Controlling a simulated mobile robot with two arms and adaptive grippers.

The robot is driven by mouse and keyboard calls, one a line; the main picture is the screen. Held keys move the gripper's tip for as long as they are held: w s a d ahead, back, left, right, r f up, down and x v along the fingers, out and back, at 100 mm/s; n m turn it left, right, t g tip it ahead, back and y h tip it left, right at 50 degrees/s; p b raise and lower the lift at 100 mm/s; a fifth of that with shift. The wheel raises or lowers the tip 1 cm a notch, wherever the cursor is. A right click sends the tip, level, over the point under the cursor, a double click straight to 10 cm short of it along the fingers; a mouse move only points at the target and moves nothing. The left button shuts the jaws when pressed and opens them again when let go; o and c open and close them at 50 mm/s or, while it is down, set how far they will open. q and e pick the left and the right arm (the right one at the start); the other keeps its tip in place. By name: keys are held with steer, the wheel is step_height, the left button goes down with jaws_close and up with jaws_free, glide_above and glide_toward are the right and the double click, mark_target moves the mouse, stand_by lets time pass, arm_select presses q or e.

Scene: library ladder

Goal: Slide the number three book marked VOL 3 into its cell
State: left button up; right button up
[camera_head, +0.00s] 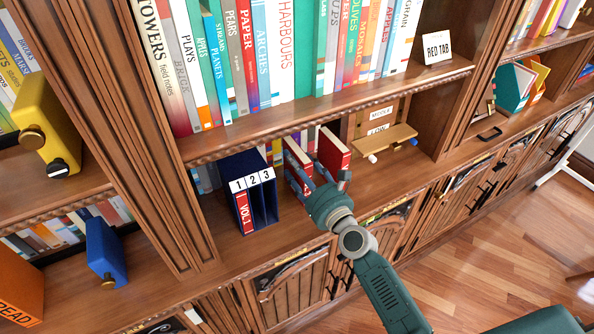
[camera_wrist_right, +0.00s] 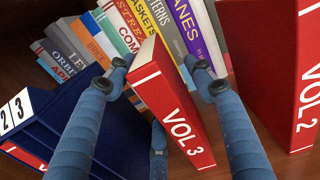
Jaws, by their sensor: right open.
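The VOL 3 book (camera_wrist_right: 172,110) is red and stands upright on the shelf; in the head view it appears to be the left red book (camera_head: 296,158). My right gripper (camera_wrist_right: 160,76) is open, with one finger on each side of VOL 3 and gaps showing; it also shows in the head view (camera_head: 319,182). The navy holder (camera_head: 262,172), with cells labelled 1, 2 and 3, stands left of the books. VOL 1 (camera_head: 244,213) is in cell 1; cells 2 and 3 look empty. My left gripper is not in view.
The red VOL 2 book (camera_wrist_right: 285,75) stands right of VOL 3, close to my right finger. A row of books (camera_wrist_right: 135,35) stands behind. A small wooden stand (camera_head: 384,141) is to the right. The shelf above (camera_head: 330,106) overhangs this space. Bare shelf lies before the holder.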

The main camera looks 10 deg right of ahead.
steer(key=c, duration=1.3)
steer(key=shift+r, duration=0.1)
jaws_close()
